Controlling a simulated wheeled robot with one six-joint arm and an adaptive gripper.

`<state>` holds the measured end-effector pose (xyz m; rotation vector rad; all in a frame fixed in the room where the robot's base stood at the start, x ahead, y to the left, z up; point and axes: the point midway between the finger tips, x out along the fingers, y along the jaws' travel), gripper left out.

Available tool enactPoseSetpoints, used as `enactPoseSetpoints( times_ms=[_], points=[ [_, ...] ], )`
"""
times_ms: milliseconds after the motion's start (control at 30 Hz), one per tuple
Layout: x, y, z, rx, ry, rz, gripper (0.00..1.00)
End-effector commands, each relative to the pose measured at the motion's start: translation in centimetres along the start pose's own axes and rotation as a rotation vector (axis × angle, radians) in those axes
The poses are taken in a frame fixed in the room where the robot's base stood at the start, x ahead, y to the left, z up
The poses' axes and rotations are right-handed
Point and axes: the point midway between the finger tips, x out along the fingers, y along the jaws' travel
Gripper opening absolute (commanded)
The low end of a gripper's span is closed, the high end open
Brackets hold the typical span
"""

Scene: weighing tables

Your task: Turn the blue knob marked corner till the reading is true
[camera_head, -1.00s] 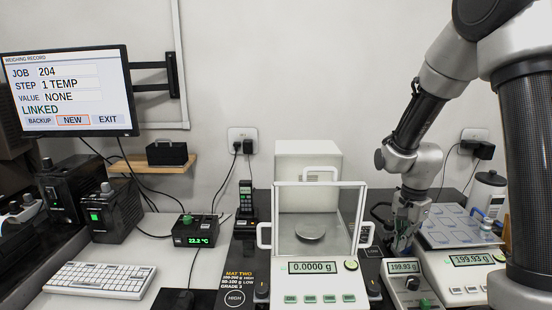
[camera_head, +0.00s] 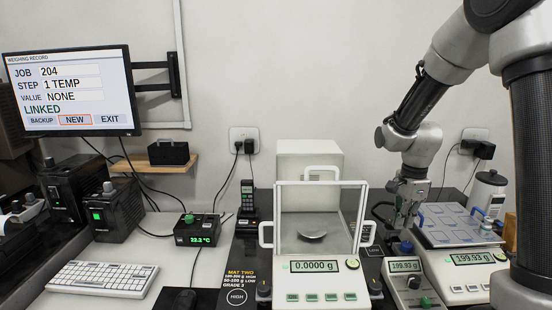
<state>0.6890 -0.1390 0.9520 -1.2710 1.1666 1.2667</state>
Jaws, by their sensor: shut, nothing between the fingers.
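The blue knob (camera_head: 406,247) stands at the back of a small grey console (camera_head: 398,292) right of centre. Its marking is too small to read. The console's display (camera_head: 404,266) reads 199.93 g, and the display of the balance beside it (camera_head: 472,258) also reads 199.93 g. My gripper (camera_head: 402,226) points down just above the blue knob, apart from it as far as I can tell. Its fingers are shut and empty.
A black knob (camera_head: 412,282) and a green knob (camera_head: 426,302) sit nearer on the same console. A glass-shielded balance (camera_head: 317,280) reading 0.0000 g stands to the left. The balance at right carries a pale pan with blue marks (camera_head: 445,220).

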Motion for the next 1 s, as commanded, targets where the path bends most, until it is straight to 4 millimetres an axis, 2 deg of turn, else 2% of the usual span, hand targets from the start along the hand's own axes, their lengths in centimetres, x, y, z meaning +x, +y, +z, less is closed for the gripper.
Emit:
enactPoseSetpoints(
  times_ms=[167,600,1000],
  points=[
    [0.7,0.1,0.0,0.088,0.0,0.006,0.0],
    [6.0,0.1,0.0,0.087,0.0,0.006,0.0],
    [7.3,0.3,0.1,0.087,-0.001,0.009,0.0]
  ],
)
